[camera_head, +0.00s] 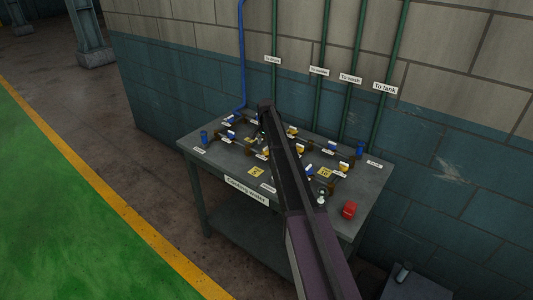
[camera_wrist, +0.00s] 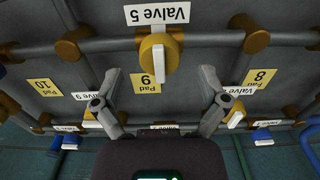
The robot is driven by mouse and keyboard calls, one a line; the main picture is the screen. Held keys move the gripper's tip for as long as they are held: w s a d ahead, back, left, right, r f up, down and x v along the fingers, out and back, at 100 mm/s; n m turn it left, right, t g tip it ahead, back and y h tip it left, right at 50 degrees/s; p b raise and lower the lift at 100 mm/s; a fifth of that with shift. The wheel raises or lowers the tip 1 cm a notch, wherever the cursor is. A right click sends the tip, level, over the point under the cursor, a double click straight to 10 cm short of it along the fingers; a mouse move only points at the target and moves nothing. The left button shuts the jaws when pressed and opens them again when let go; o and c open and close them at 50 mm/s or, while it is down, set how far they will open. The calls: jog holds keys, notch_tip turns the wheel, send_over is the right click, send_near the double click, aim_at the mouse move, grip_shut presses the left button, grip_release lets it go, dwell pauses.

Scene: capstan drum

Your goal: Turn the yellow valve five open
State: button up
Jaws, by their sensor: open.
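The yellow valve five (camera_wrist: 158,55) is at the top centre of the wrist view, beside its "Valve 5" label. It has a round yellow body with a white bar handle (camera_wrist: 158,62), which stands crosswise to the grey pipe it sits on. My gripper (camera_wrist: 160,75) is open, its two fingers apart to the left and right of the valve's lower side. Nothing is between the fingers, and I cannot tell that they touch the valve. In the head view my arm hides much of the table's middle, and I cannot single out valve five there.
Other yellow valves flank the gripper, at left (camera_wrist: 92,112) and right (camera_wrist: 236,112). In the head view a red object (camera_head: 349,210) sits near the table's (camera_head: 235,162) right front corner.

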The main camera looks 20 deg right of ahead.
jog(key=shift+f+b, duration=0.7)
jog(key=shift+f, duration=0.3)
jog(key=shift+c, duration=0.2)
jog(key=c, duration=1.1)
